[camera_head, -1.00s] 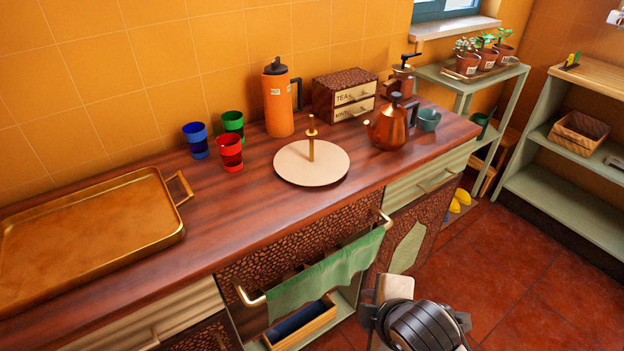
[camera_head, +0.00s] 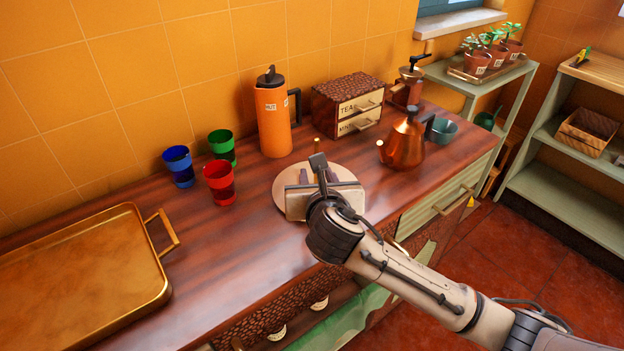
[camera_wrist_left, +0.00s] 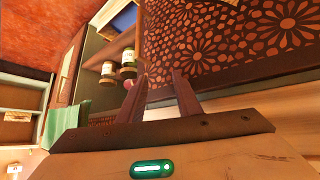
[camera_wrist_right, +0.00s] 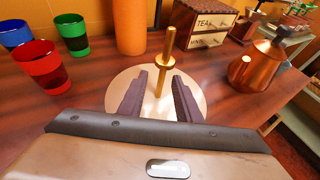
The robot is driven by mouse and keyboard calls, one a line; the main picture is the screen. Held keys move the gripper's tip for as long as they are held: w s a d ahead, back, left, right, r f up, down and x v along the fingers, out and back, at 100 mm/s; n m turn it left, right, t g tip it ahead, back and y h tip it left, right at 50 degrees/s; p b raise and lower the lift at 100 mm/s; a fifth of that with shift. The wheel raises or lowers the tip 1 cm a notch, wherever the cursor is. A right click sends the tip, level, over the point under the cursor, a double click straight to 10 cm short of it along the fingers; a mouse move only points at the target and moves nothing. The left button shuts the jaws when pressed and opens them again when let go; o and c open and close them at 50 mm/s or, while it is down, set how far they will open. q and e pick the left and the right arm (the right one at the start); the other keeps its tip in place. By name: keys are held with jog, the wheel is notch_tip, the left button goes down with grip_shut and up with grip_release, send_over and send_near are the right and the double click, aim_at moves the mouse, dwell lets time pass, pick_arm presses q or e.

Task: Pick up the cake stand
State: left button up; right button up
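The cake stand is a round cream plate (camera_head: 288,187) with a gold central post (camera_head: 317,149), on the wooden counter. In the head view my right gripper covers much of it. In the right wrist view the plate (camera_wrist_right: 120,92) and upright post (camera_wrist_right: 166,62) show clearly. My right gripper (camera_wrist_right: 161,78) is open, its two fingers over the plate on either side of the post; I cannot tell whether they touch it. My left gripper (camera_wrist_left: 154,80) is open and empty, low by the cabinet front, and is not in the head view.
A copper kettle (camera_head: 403,144) stands right of the stand. An orange flask (camera_head: 272,118) and a tea drawer box (camera_head: 347,103) stand behind. Red (camera_head: 219,182), green (camera_head: 222,146) and blue (camera_head: 179,166) cups are to the left. A gold tray (camera_head: 80,275) lies at the far left.

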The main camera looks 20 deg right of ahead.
jog(key=x, duration=0.7)
jog(key=shift+w+d+f, duration=0.2)
jog(key=shift+f, duration=0.15)
jog(key=shift+r, duration=0.1)
grip_shut()
